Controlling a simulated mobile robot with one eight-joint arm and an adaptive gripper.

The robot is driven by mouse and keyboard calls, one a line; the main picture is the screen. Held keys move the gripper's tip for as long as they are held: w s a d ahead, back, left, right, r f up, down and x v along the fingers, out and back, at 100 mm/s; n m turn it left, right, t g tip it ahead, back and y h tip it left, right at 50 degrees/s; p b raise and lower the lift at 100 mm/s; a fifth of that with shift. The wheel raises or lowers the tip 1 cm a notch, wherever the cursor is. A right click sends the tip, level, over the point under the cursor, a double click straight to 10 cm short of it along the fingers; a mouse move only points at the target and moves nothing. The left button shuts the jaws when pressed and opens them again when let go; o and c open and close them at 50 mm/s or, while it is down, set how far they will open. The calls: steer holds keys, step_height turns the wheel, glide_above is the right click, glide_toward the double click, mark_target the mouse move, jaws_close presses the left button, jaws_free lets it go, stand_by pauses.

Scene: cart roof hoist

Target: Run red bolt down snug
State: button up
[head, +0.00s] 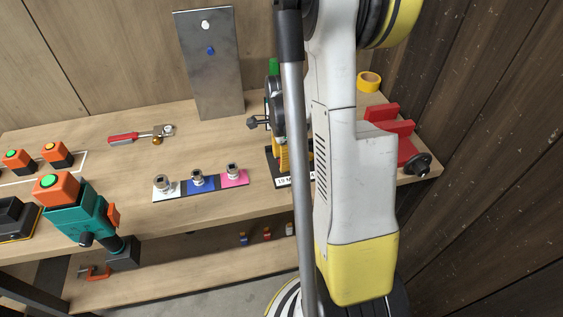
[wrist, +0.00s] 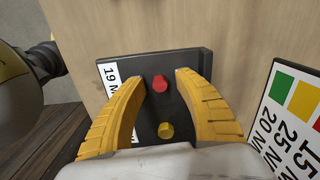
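The red bolt (wrist: 160,84) stands in a dark block (wrist: 190,62) with a white "19 M" label. A yellow bolt (wrist: 166,130) stands in the same block, nearer my palm. In the wrist view my gripper (wrist: 161,76) is open, its yellow fingers reaching either side of the red bolt with gaps. Whether the bolt is seated cannot be told. In the head view my gripper's yellow fingers (head: 283,157) are partly hidden behind my arm, over the dark block (head: 271,164). The bolts are hidden there.
A coloured strip (head: 215,187) holds several sockets. A teal power tool (head: 82,219), a red-handled wrench (head: 124,138) and a metal plate (head: 215,85) are left. Red brackets (head: 405,150) and yellow tape (head: 369,81) are right. A torque chart (wrist: 285,120) stands close beside my right finger.

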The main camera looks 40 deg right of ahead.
step_height(320, 180, up, 7)
steer(key=p, duration=0.5)
steer(key=shift+r, duration=0.1)
stand_by(2.2)
